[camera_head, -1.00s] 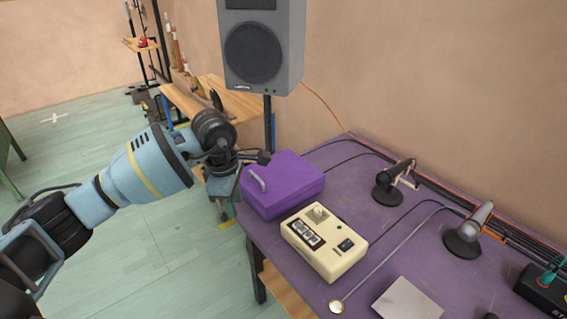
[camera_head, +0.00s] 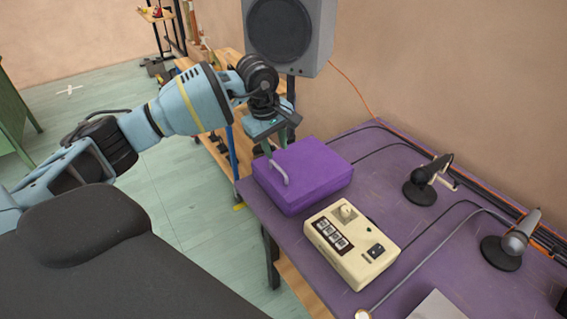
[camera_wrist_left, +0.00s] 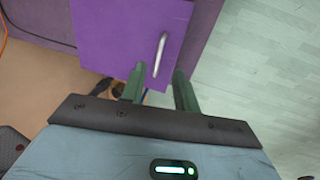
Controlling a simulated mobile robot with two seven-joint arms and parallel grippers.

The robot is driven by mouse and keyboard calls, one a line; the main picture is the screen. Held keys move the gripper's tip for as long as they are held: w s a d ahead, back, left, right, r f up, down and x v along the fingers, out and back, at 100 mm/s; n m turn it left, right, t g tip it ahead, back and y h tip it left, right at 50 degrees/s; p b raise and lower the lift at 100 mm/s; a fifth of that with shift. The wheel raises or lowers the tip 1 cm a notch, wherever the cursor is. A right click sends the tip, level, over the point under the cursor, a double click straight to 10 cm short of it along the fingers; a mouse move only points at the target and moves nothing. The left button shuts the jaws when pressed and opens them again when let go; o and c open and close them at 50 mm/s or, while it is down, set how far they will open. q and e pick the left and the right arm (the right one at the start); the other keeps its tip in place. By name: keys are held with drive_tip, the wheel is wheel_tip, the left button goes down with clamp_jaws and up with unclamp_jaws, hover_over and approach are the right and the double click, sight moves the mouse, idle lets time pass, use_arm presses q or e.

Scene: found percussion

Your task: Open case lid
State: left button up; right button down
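The purple case (camera_head: 312,178) sits shut on the far left end of the purple table, with a light grey handle (camera_head: 279,173) on its left side. The case (camera_wrist_left: 115,35) and its handle (camera_wrist_left: 160,54) also show in the left wrist view. My left gripper (camera_head: 268,150) is above the case's left edge, close to the handle. In the left wrist view its two green fingers (camera_wrist_left: 160,88) are apart with nothing between them, and the handle lies just beyond their tips. My right gripper is in neither view.
A cream box with a knob and switches (camera_head: 350,243) stands right in front of the case. Two microphones on round bases (camera_head: 421,190) (camera_head: 505,250) stand to the right. A grey speaker (camera_head: 288,35) is behind the case.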

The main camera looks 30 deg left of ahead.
sight(282, 171)
use_arm(q)
drive_tip(key=shift+w+d+f, duration=0.1)
drive_tip(key=shift+w+f, duration=0.15)
drive_tip(key=shift+f, duration=1)
drive_tip(key=shift+w+d+f, duration=0.1)
drive_tip(key=shift+w+f, duration=0.1)
drive_tip(key=shift+f, duration=1.1)
drive_tip(key=shift+w+d+f, duration=0.1)
drive_tip(key=shift+w+f, duration=0.15)
drive_tip(key=shift+f, duration=1)
clamp_jaws()
